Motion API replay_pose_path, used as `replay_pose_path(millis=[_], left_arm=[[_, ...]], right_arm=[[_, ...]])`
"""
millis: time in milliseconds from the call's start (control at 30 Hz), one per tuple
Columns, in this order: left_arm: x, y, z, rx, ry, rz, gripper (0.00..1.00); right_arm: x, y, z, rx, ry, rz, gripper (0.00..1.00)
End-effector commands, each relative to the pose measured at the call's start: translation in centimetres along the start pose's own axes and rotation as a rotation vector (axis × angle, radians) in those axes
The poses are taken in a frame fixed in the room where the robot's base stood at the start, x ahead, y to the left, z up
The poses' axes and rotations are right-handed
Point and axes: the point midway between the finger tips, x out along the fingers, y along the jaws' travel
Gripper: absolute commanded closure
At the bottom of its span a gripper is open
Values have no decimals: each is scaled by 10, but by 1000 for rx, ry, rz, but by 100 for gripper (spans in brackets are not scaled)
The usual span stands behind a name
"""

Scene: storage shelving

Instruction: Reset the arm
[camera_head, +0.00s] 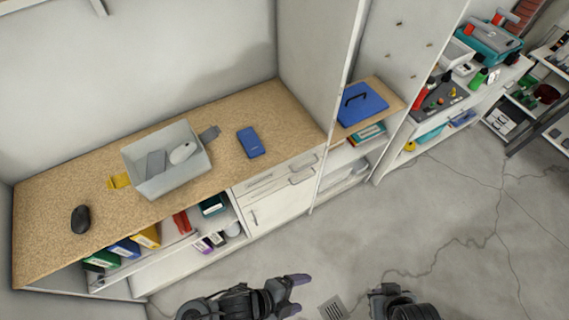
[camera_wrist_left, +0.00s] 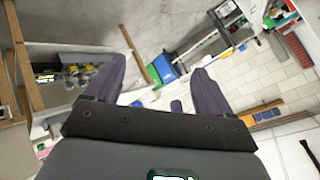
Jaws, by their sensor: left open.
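My left gripper (camera_head: 298,294) is at the bottom middle of the head view, over the floor in front of the counter. It is open and empty. Its two dark purple fingers stand apart in the left wrist view (camera_wrist_left: 158,88), with nothing between them but distant background. Another dark part of my body shows at the bottom edge, right of the left gripper. I cannot make out the fingers of my right gripper.
A counter (camera_head: 50,255) holds a grey bin (camera_head: 172,185), a blue box (camera_head: 251,142) and a black mouse (camera_head: 81,219). Binders stand on the shelf below. A blue case (camera_head: 362,104) lies in the middle shelving. The grey floor (camera_head: 440,215) is open between the counter and the right shelves.

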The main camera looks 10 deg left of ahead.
Motion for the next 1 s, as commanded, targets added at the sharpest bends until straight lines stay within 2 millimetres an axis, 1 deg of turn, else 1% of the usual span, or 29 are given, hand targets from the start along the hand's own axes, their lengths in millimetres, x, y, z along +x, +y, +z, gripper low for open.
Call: replay_pose_path(millis=[33, 67, 100, 167, 200, 267, 300, 367, 400, 433, 500, 633, 767, 1000], left_arm=[[-16, -13, 15, -180, -93, -55, 18], [-28, -20, 30, -294, -159, -86, 18], [-45, -25, 49, -432, -240, -121, 18], [-70, -29, 76, -615, -345, -168, 18], [-88, -31, 92, -727, -408, -200, 18], [-114, -33, 113, -886, -491, -249, 18], [-132, -36, 125, -983, -539, -286, 18], [-157, -36, 140, -1132, -605, -332, 18], [-172, -33, 146, -1228, -646, -355, 18], [-180, -30, 148, -1293, -669, -363, 18], [-189, -20, 148, -1420, -708, -363, 18], [-193, -3, 148, -1566, -767, -343, 18], [-194, 0, 147, -1605, -776, -347, 18], [-193, 0, 147, -1605, -775, -348, 18]], right_arm=[[0, 0, 0, 1, 1, -1, 100], [0, 0, 0, 2, 1, -1, 100], [0, 0, 0, 2, 1, -1, 100], [0, 0, -1, 3, 1, -1, 100], [0, 0, -1, 3, 1, -2, 100], [0, -1, -1, 4, 2, -3, 100], [0, -1, -1, 5, 2, -3, 100], [0, -1, -1, 5, 2, -3, 100], [0, -1, -1, 5, 2, -4, 100], [0, -1, -1, 5, 2, -4, 100], [0, -1, -1, 6, 3, -4, 100], [0, -1, -1, 6, 3, -4, 100], [0, -1, -1, 6, 3, -4, 100], [0, -1, -1, 5, 3, -3, 100]])
